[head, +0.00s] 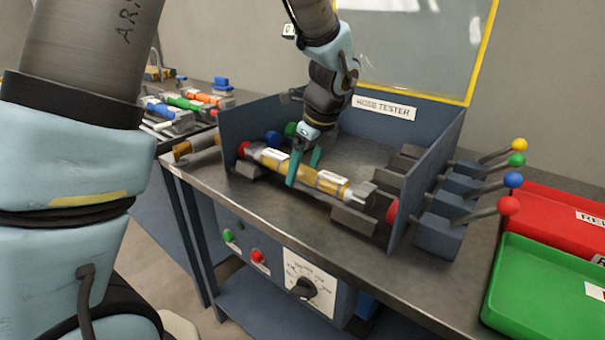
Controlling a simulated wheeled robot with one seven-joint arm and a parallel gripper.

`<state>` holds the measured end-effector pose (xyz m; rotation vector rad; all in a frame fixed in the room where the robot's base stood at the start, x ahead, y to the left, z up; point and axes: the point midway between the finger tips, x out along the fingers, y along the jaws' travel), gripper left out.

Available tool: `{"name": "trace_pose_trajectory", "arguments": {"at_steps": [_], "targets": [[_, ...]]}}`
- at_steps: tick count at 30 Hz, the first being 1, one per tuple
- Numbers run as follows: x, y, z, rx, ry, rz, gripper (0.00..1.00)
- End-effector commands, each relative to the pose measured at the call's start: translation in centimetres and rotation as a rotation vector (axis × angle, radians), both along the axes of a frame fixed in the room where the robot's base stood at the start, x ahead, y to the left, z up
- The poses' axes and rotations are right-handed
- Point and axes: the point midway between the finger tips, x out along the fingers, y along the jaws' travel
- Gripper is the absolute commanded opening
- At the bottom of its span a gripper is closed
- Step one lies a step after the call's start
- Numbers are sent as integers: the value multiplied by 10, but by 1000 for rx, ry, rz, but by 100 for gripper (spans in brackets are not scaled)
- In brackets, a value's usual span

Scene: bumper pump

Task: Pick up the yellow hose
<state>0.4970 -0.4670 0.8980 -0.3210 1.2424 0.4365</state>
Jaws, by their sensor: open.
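The yellow hose (328,181) lies in the hose tester (452,152), an open blue-grey box on the bench. It has white labels and metal ends. Its left end is by a red fitting (244,149), and its right end rests on a grey support, short of another red fitting (392,211). My gripper (303,180) points down at the hose's middle, with teal fingers open. One finger shows in front of the hose and the other behind it. I cannot tell whether they touch it.
Levers with yellow, green, blue and red knobs (508,205) stick out at the tester's right. Green (545,285) and red (560,222) trays sit beyond them. More hoses (183,103) lie on a rack at the back left.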

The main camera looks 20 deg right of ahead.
Motion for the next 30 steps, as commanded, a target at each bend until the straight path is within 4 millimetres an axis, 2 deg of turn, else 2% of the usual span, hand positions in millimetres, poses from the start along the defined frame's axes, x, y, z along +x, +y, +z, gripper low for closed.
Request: {"name": "trace_pose_trajectory", "arguments": {"at_steps": [2,24,25,30], "targets": [[0,0,0,0,0,0,86],[0,0,1,0,0,0,2],[0,0,1,0,0,0,0],[0,0,1,0,0,0,0]]}}
